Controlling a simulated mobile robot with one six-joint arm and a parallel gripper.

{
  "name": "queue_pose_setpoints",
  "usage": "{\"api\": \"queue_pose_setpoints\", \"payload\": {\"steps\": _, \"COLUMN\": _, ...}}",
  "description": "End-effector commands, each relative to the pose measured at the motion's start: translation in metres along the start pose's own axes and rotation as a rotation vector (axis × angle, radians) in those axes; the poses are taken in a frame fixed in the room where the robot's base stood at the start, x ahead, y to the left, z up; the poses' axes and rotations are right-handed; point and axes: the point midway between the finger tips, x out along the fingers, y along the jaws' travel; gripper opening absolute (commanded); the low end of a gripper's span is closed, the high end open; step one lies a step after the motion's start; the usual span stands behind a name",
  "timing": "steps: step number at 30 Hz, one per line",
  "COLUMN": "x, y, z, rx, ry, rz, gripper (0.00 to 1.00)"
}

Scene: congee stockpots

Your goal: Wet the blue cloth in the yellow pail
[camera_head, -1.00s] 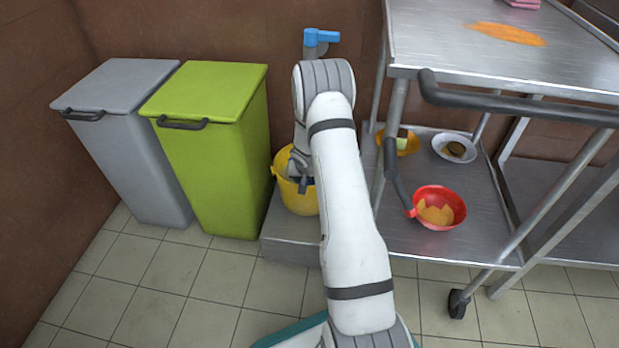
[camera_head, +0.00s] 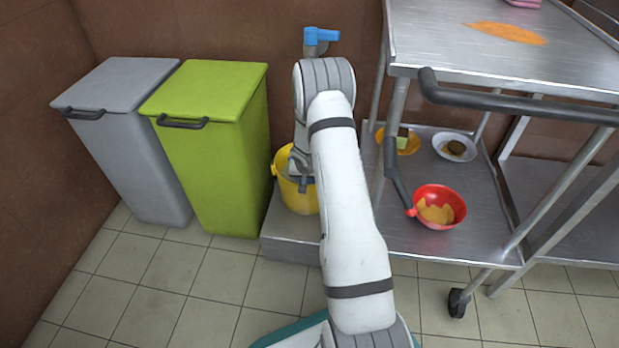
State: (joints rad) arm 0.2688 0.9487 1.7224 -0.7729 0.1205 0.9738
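The yellow pail (camera_head: 298,198) stands on a low grey metal step between the green bin and the trolley, partly hidden behind my arm. My gripper (camera_head: 305,186) points down at the pail's opening, in front of its upper part. The fingertips are small and mostly hidden by the arm and pail, so I cannot tell whether they are open or shut. I cannot make out the blue cloth for certain.
A green bin (camera_head: 217,150) and a grey bin (camera_head: 130,140) stand left of the pail. Tiled floor lies clear in front.

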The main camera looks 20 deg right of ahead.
Motion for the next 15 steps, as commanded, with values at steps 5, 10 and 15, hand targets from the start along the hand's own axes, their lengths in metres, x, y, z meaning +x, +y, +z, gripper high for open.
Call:
{"api": "queue_pose_setpoints", "payload": {"steps": 5, "x": -0.002, "y": 0.0, "z": -0.001, "rx": 0.0, "ry": 0.0, "rz": 0.0, "gripper": 0.41}}
{"api": "queue_pose_setpoints", "payload": {"steps": 10, "x": -0.015, "y": 0.0, "z": -0.007, "rx": 0.0, "ry": 0.001, "rz": 0.0, "gripper": 0.41}}
{"api": "queue_pose_setpoints", "payload": {"steps": 15, "x": -0.028, "y": 0.0, "z": -0.012, "rx": 0.001, "ry": 0.0, "rz": 0.0, "gripper": 0.41}}
